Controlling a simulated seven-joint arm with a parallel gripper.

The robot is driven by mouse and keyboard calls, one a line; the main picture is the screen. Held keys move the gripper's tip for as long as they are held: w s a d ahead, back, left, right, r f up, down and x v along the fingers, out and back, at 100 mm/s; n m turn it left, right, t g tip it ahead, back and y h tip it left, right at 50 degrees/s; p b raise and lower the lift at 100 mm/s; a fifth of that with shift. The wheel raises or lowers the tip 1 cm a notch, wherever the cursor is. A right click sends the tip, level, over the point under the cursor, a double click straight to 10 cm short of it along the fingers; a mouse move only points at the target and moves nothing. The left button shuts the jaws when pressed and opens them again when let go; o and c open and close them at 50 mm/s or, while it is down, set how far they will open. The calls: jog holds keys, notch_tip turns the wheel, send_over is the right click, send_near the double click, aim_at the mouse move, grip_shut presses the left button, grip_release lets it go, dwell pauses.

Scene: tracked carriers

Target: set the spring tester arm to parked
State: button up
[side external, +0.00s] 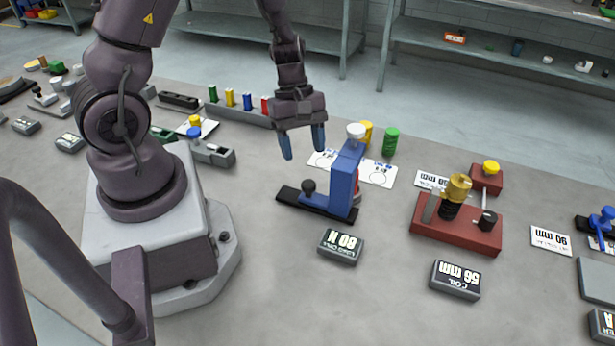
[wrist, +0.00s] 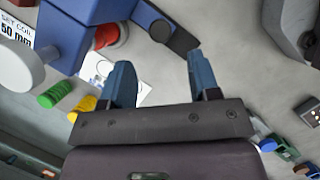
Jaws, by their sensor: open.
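I take the blue upright device on a black base to be the spring tester (side external: 343,185); no label names it. Its blue upper part carries a white round knob (side external: 356,131) and leans slightly to the right. A black ball knob (side external: 308,187) stands on the base's left part. My gripper (side external: 302,150) is open and empty, above and to the left of the blue body, apart from it. In the wrist view, the open fingers (wrist: 160,70) point towards the black base (wrist: 180,38). The blue body (wrist: 62,38) and white knob (wrist: 20,62) are at upper left, with a red round part (wrist: 112,38) behind.
A grey display block (side external: 340,246) reading 60 N stands in front. A red fixture (side external: 457,238) with a brass cylinder is at right. Green (side external: 390,142) and yellow (side external: 366,130) cylinders stand behind the tester by a white card (side external: 378,173).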

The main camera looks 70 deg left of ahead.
aim_at(308, 182)
jog(key=x, duration=0.7)
grip_shut()
jog(key=s+a, duration=0.7)
jog(key=shift+s+a, duration=0.3)
grip_release()
jog(key=shift+d, duration=0.1)
jog(key=shift+w, duration=0.1)
jog(key=v, duration=1.3)
